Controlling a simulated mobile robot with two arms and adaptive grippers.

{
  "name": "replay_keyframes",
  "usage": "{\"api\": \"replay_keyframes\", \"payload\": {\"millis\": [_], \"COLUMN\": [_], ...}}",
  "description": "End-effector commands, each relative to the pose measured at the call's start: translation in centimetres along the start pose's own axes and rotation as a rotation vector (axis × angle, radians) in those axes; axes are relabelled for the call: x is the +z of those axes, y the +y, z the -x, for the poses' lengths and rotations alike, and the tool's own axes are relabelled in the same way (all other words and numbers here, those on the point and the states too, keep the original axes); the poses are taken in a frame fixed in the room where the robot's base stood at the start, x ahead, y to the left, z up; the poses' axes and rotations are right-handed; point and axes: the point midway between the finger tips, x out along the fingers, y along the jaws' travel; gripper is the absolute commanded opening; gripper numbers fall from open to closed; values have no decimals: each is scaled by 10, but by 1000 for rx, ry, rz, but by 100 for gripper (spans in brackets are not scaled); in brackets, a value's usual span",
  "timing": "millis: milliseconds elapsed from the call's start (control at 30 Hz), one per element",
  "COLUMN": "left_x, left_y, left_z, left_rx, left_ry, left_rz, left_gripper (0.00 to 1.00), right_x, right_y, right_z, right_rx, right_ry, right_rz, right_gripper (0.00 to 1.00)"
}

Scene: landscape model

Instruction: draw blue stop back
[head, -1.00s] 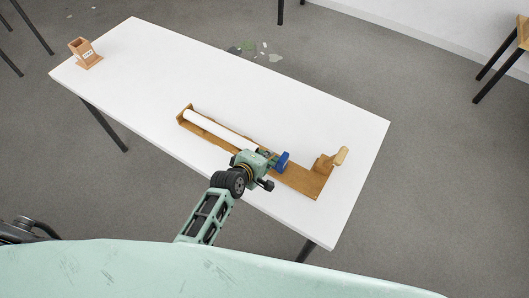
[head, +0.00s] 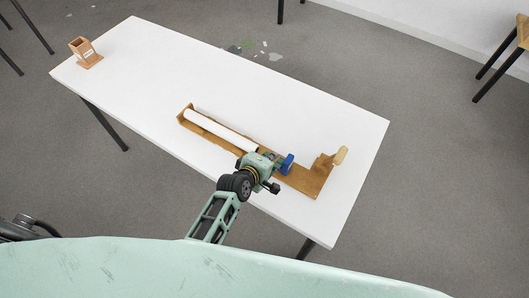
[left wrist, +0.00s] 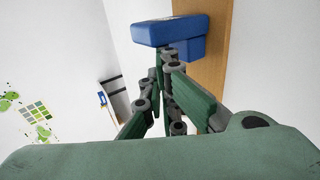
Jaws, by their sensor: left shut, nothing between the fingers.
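The blue stop (head: 288,164) sits on the long wooden trough (head: 307,184), between a white roll (head: 222,132) and the upright wooden end with its pale top piece. My left gripper (head: 279,160) is at the left side of the stop, fingers shut with nothing between them. In the left wrist view the blue stop (left wrist: 172,32) is just beyond the shut fingertips (left wrist: 166,54); I cannot tell if they touch. The gripper hides the trough between the roll's right end and the stop. My right gripper is not in view.
The white table (head: 130,70) is mostly clear around the trough. A small wooden holder with a label (head: 85,54) stands at the far left corner. A pale wooden piece (head: 340,155) stands at the trough's right end.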

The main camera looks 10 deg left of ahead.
Motion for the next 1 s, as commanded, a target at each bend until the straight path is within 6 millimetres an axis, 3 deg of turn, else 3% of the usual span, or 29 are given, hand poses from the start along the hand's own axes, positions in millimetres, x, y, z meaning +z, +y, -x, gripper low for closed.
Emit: {"api": "replay_keyframes", "payload": {"millis": [700,1000], "left_x": [23,14], "left_y": [-1,-1], "left_z": [0,0], "left_rx": [-3,-2], "left_ry": [-3,-1], "left_rz": [2,0], "left_gripper": [0,0], "right_x": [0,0], "right_y": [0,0], "right_z": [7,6], "right_rx": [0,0], "right_ry": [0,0], "right_rz": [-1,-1], "right_gripper": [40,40]}}
